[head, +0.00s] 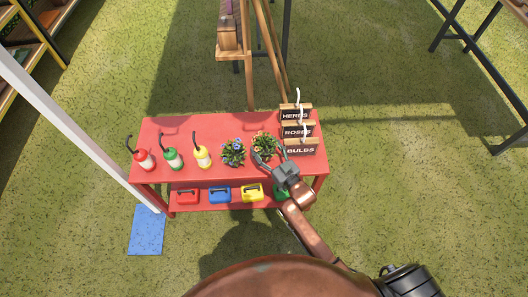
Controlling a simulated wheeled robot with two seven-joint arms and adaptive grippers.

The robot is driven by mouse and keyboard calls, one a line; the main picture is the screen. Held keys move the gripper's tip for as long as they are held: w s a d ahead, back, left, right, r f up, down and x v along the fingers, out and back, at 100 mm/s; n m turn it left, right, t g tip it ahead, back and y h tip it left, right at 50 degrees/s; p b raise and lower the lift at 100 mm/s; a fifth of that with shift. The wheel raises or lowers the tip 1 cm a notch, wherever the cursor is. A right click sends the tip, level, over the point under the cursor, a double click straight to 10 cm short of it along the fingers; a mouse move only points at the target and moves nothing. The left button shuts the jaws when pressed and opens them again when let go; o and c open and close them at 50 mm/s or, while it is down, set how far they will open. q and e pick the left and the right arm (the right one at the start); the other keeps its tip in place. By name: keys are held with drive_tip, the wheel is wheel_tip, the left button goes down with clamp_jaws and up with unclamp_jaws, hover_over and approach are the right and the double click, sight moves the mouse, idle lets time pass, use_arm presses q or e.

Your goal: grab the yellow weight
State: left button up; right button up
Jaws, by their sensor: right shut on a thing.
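The yellow weight (252,193), a small block with a dark handle, sits on the lower shelf of the red table, right of a blue one. My right gripper (270,156) is above and to the right of it, over the table's front edge. Its fingers are around the lower part of a potted plant with orange flowers (264,142) and shut on it, though the exact contact is hard to see. The yellow weight is apart from the gripper. My left gripper is not in view.
The red table (190,128) holds red, green and yellow bottles (202,157), a purple-flowered plant (233,152) and wooden signs (300,149). Red (187,196), blue (220,194) and partly hidden green weights share the lower shelf. A white post (75,130) and blue mat (147,230) stand left.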

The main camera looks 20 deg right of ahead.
sight(265, 151)
wheel_tip(265, 151, down, 3)
drive_tip(key=shift+f+b, duration=0.2)
drive_tip(key=shift+b, duration=0.5)
drive_tip(key=shift+f, duration=0.15)
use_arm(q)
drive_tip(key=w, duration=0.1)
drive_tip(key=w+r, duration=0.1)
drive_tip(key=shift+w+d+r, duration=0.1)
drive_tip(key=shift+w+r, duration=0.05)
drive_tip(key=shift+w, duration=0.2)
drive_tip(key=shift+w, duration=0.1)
use_arm(e)
drive_tip(key=shift+f, duration=0.25)
drive_tip(key=o, duration=1.4)
